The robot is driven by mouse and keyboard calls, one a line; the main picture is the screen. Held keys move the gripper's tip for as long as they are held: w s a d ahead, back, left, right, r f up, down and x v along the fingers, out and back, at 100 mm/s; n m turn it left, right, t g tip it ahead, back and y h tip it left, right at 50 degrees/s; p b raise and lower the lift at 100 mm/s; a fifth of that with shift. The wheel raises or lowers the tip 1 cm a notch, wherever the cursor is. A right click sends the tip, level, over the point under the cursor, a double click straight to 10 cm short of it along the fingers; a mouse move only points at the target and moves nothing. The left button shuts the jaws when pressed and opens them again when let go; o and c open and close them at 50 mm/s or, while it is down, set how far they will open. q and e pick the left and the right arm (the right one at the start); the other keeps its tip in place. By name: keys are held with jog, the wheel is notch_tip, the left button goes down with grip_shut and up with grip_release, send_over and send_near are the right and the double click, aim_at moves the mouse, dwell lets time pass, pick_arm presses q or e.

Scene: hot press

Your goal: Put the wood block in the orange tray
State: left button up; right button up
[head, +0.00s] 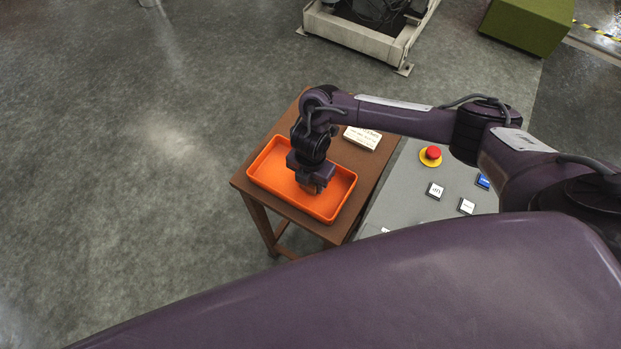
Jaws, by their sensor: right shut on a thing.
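The orange tray (274,177) sits on a small brown wooden table (370,191). My right gripper (314,187) points down over the right half of the tray, inside its rim as seen from above. It is shut on a small brown thing at its fingertips, which looks like the wood block (312,188). The gripper covers most of the block. I cannot tell whether the block touches the tray floor. My left gripper is not in view.
A cream block with lettering (362,137) lies on the table behind the tray. A grey control panel (408,185) with a red button (432,153) and several small keys stands right of the table. Open floor lies to the left.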

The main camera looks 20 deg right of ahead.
jog(key=shift+f, duration=0.2)
jog(key=o, duration=1)
jog(key=shift+r, duration=0.1)
notch_tip(320, 180, up, 12)
jog(key=shift+r+p, duration=0.1)
jog(key=shift+p, duration=0.8)
